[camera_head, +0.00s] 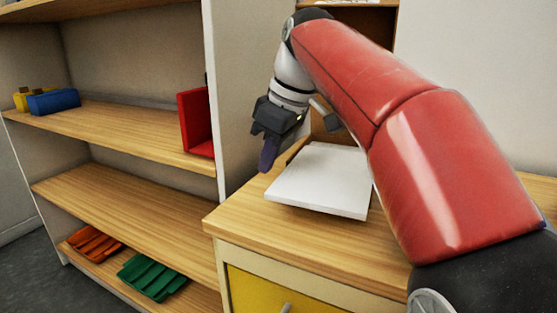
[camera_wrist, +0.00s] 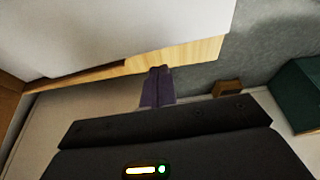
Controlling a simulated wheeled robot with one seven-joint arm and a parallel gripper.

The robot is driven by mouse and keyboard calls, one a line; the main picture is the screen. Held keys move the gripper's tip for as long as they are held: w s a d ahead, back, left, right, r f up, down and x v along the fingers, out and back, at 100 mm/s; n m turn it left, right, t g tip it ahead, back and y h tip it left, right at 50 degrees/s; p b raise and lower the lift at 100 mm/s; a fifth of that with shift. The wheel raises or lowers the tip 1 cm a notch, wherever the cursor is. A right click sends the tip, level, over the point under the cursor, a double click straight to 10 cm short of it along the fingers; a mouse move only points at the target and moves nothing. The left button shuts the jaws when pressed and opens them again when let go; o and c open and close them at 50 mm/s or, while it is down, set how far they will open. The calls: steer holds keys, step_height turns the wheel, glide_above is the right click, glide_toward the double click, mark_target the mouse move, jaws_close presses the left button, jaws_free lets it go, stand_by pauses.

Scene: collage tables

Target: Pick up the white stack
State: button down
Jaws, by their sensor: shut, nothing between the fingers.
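The white stack (camera_head: 322,182) is a flat, square pile lying on the wooden top of the cabinet, near its left end. My gripper (camera_head: 267,160) is shut and empty, with its purple fingers pointing down just left of the stack's back left side. In the wrist view, the shut fingers (camera_wrist: 157,84) point toward a wooden edge. A large white surface (camera_wrist: 130,30), which looks like the stack, fills the upper left there. The gripper appears apart from the stack, but the exact gap is hard to tell. My red arm covers the stack's right side.
A wooden shelf unit (camera_head: 125,134) stands at the left, its white side panel (camera_head: 236,100) close to my gripper. It holds blue and yellow items (camera_head: 53,101), a red item (camera_head: 196,122), and orange and green trays (camera_head: 150,277). The cabinet top (camera_head: 300,235) is bare in front of the stack.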

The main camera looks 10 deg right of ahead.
mark_target(290, 173)
steer(key=shift+s+d, duration=0.5)
steer(key=shift+d, duration=0.3)
steer(key=shift+s+d, duration=0.4)
steer(key=shift+d, duration=0.25)
steer(key=shift+s+d, duration=0.35)
steer(key=shift+d, duration=0.25)
